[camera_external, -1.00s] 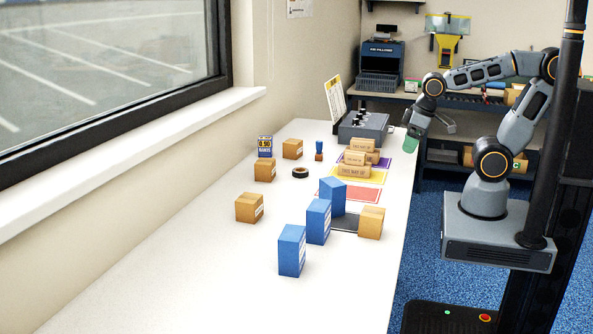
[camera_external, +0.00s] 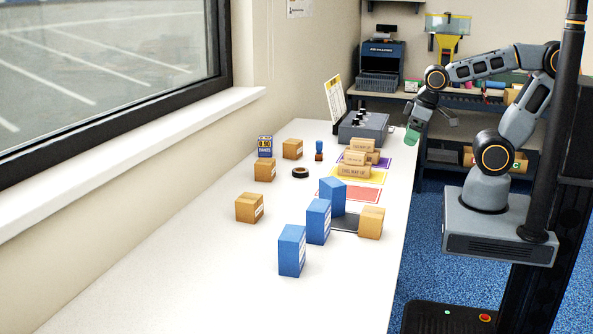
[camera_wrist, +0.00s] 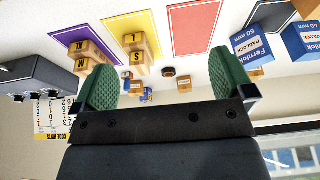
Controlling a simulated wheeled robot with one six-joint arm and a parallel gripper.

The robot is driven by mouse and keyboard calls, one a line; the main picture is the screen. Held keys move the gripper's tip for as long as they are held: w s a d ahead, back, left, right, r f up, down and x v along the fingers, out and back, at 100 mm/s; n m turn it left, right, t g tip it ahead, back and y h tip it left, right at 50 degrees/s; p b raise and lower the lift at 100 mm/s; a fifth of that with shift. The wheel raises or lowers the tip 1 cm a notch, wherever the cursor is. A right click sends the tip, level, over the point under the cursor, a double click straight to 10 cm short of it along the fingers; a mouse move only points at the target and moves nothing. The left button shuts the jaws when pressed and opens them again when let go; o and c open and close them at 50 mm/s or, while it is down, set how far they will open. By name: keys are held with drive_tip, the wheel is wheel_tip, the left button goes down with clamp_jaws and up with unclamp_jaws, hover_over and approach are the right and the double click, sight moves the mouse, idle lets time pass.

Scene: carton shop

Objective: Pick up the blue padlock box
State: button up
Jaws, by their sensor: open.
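Three blue boxes stand on the white bench in the external view: a front one (camera_external: 292,250), a middle one (camera_external: 318,221) and a rear one (camera_external: 332,197) turned at an angle. In the wrist view two blue boxes show at the right, one at the edge (camera_wrist: 302,42) and one beside it (camera_wrist: 254,48), with Fernlok padlock labels. My gripper (camera_external: 413,133) is raised by the bench's far right edge, well away from the blue boxes. Its green fingers are apart and empty in the wrist view (camera_wrist: 165,80).
Brown cartons (camera_external: 249,208) stand around the bench, several on coloured mats (camera_external: 350,195). A brown carton (camera_external: 371,222) stands close to the blue boxes. A grey machine (camera_external: 363,128) is at the back. The front of the bench is clear.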

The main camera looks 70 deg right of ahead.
drive_tip(key=w+a+n+t+h, duration=0.2)
drive_tip(key=w+a+n+h, duration=0.2)
drive_tip(key=w+a+n, duration=1.1)
drive_tip(key=n+t+y, duration=0.5)
drive_tip(key=n+t, duration=0.3)
drive_tip(key=n, duration=1.4)
approach(295, 233)
drive_tip(key=x, duration=0.4)
drive_tip(key=shift+p+x, duration=0.85)
drive_tip(key=shift+x, duration=2.55)
drive_tip(key=shift+d, duration=0.1)
